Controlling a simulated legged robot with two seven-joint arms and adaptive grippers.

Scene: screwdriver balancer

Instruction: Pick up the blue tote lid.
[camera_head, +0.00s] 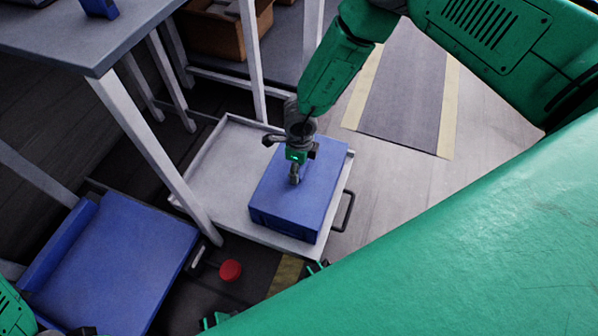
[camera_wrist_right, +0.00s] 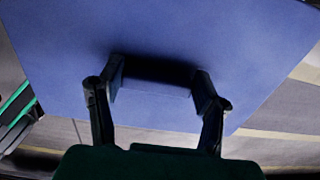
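A blue tote (camera_head: 277,222) with a flat blue lid (camera_head: 322,168) on top stands on a white cart. My right gripper (camera_head: 295,178) points down over the middle of the lid, very close to its surface. In the right wrist view the lid (camera_wrist_right: 170,30) fills most of the picture. Only a dark bit at the bottom left edge may belong to my left gripper (camera_head: 82,331).
The white cart (camera_head: 210,172) has a raised rim and a dark handle. A grey table (camera_head: 60,38) with white legs stands at upper left. Another blue surface (camera_head: 115,250) is at lower left, near a red round object (camera_head: 230,270). A cardboard box (camera_head: 215,32) is behind.

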